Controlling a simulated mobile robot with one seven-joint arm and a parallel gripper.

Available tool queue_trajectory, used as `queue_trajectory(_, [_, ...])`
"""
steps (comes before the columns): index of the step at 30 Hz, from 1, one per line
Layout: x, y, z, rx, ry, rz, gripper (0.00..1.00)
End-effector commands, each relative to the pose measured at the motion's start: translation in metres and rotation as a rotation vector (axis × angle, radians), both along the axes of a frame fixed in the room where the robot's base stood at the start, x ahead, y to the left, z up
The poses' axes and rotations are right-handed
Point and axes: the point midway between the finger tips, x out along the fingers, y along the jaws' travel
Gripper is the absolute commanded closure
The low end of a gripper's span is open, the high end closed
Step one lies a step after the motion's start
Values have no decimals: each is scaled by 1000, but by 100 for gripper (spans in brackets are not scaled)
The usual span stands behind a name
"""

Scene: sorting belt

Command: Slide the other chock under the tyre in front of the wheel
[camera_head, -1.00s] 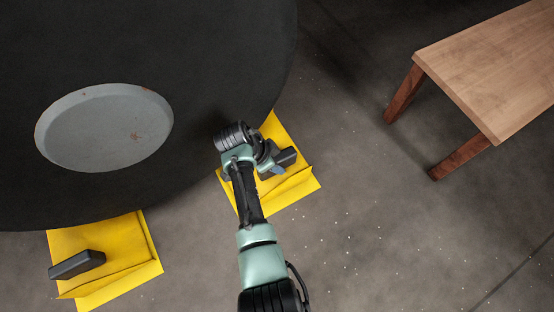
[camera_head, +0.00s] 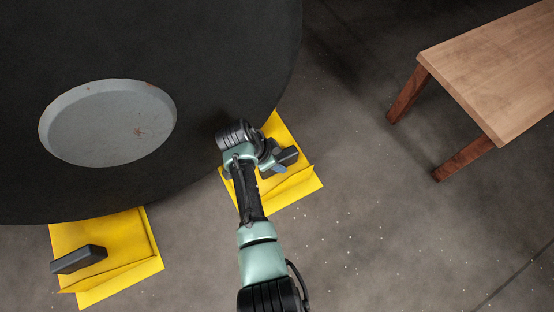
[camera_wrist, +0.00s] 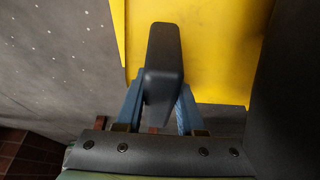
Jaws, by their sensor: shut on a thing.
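The large dark tyre (camera_head: 200,40) with its grey hub (camera_head: 108,122) fills the upper left of the head view. A yellow chock (camera_head: 290,187) is on the floor at the tyre's right side, close against or under its edge; the exact contact is hidden. My gripper (camera_head: 274,165) is at this chock, shut on its black handle (camera_wrist: 165,60), with blue fingers on both sides of it in the wrist view. The yellow plate (camera_wrist: 205,45) shows behind the handle. The other yellow chock (camera_head: 125,240), with a black handle (camera_head: 78,259), lies at the tyre's lower left edge.
A wooden table (camera_head: 500,75) with reddish legs stands at the upper right, apart from the chock. The grey concrete floor (camera_head: 390,240) between the chock and the table is clear. The tyre rises close beside my gripper.

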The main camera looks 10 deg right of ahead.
Motion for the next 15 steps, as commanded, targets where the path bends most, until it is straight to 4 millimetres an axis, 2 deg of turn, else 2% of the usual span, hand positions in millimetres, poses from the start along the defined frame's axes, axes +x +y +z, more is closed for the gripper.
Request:
queue_trajectory(4, [0, 0, -4, 4, -5, 2, 100])
queue_trajectory(5, [0, 0, -4, 3, -4, 2, 59])
queue_trajectory(10, [-1, 0, -5, 3, 1, 1, 28])
queue_trajectory(15, [-3, -1, -5, 2, 5, -1, 27])
